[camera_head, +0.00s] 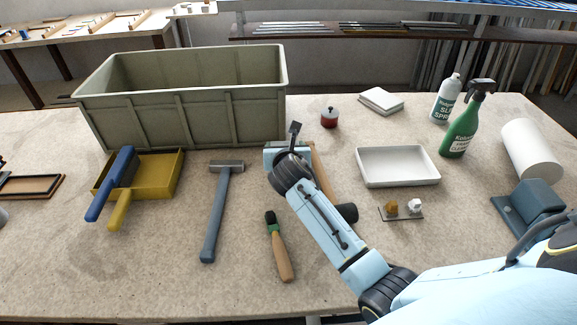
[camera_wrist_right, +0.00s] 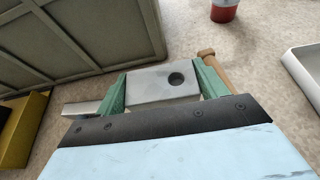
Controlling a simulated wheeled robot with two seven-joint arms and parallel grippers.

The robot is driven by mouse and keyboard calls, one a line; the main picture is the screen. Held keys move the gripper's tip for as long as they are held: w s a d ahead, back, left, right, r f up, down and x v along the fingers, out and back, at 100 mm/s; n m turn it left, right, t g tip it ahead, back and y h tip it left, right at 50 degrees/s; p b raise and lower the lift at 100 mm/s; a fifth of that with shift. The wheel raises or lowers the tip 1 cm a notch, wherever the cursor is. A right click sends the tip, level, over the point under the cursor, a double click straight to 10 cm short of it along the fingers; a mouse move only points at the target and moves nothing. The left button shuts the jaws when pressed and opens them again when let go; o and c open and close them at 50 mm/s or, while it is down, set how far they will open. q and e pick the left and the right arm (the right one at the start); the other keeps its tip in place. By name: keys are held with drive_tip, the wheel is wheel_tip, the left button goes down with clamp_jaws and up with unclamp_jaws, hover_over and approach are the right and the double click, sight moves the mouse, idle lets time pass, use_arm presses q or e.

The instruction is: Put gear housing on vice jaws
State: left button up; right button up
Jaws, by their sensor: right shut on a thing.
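My right gripper (camera_wrist_right: 163,86) is shut on a pale grey block with a round dark hole, which I take as the gear housing (camera_wrist_right: 150,85). The block sits between the two green fingers in the right wrist view. In the head view my right gripper (camera_head: 287,147) is near the front of the green crate, and the arm hides most of the block. A blue-grey blocky fixture (camera_head: 537,203), which looks like the vice, stands at the right table edge, partly behind my arm. Its jaws are not clear. My left gripper is not in view.
The green crate (camera_head: 180,110) stands behind. A dustpan (camera_head: 160,175), a hammer (camera_head: 215,215) and a wooden-handled brush (camera_head: 280,250) lie in front. A white tray (camera_head: 398,168), a small plate with two lumps (camera_head: 402,214), a green spray bottle (camera_head: 462,130) and a white roll (camera_head: 530,150) are right.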

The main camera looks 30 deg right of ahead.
drive_tip(key=shift+f+b, duration=0.85)
drive_tip(key=shift+f, duration=2.15)
drive_tip(key=shift+f, duration=0.2)
drive_tip(key=o, duration=1.2)
drive_tip(key=shift+o, duration=0.2)
